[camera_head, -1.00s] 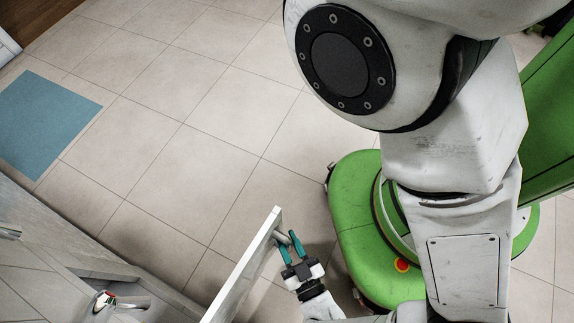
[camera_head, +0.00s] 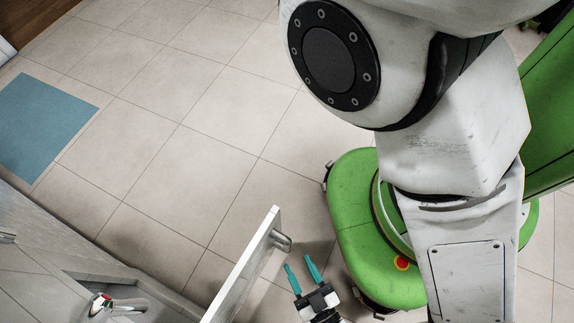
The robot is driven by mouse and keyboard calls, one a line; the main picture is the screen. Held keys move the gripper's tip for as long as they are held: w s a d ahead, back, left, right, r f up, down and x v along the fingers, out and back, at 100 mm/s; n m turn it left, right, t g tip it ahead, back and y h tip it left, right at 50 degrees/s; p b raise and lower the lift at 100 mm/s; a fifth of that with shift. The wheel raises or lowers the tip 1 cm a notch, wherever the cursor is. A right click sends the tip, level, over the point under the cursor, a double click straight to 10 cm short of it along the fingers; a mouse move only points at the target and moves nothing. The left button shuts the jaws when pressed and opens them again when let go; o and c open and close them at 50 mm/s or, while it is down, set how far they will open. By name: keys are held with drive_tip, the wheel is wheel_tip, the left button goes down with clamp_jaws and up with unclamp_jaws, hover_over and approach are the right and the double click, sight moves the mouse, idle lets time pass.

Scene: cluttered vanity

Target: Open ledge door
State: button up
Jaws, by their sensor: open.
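The white ledge door (camera_head: 243,268) stands swung out from the vanity at the lower middle of the view. Its metal handle (camera_head: 281,241) sticks out from its right-hand face near the top edge. My gripper (camera_head: 301,268) is to the right of the door and below the handle in the picture. Its two teal fingers are apart with nothing between them. The fingers look clear of the handle. The lower part of the door is cut off by the frame's bottom edge.
The vanity (camera_head: 50,240) fills the lower left, with a chrome faucet (camera_head: 120,304) by its basin. A blue mat (camera_head: 42,125) lies on the tiled floor (camera_head: 170,150) at the left. The floor beyond the door is clear. My green base stands right of the door.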

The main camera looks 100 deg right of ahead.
drive_tip(key=shift+v, duration=1.8)
drive_tip(key=shift+s, duration=0.1)
